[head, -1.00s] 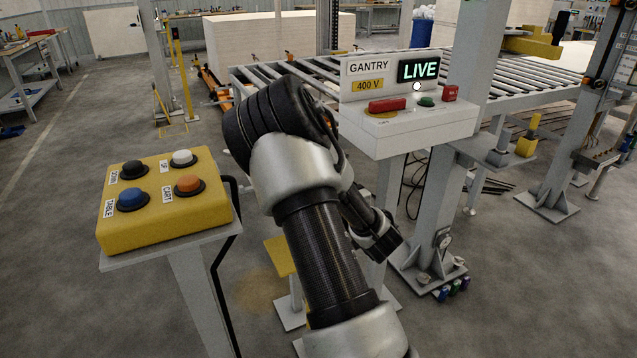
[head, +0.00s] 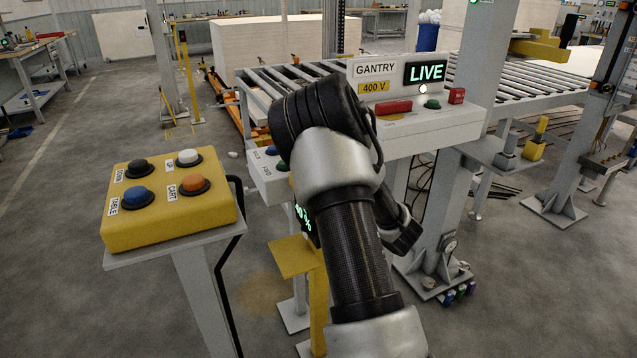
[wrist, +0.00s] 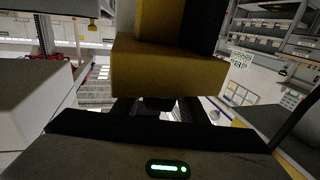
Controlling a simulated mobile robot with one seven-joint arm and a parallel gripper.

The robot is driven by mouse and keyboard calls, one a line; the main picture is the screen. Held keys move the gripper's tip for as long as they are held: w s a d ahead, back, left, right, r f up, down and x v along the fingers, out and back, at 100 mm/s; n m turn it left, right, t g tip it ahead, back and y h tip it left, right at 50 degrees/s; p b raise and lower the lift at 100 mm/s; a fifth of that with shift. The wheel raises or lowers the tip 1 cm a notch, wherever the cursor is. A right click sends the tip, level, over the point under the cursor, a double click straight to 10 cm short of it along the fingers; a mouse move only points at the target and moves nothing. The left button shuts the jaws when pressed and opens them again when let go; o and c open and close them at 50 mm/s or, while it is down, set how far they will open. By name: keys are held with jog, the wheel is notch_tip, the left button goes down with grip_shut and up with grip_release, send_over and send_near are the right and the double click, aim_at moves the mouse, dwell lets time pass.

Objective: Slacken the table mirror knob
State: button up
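I cannot make out a mirror or its knob for certain in either view. A small round fitting (head: 449,245) sits low on the grey gantry column, too small to identify. My arm crosses the middle of the head view, its dark end (head: 405,238) low in front of the column; the fingertips do not show clearly there. In the wrist view, my gripper (wrist: 158,106) shows as dark shapes below a large yellow block (wrist: 168,72). The block hides much of what lies ahead. Whether the fingers are open or shut is not clear.
A yellow button box (head: 170,228) with several buttons stands at left. The white gantry panel (head: 440,118), reading LIVE, stands behind my arm. A white box (head: 266,180) with buttons and a yellow stand (head: 295,258) are partly hidden by my arm. Open floor lies left.

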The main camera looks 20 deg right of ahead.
jog(key=p+v, duration=0.2)
jog(key=v, duration=1.5)
jog(key=shift+s, duration=0.2)
jog(key=shift+o, duration=0.5)
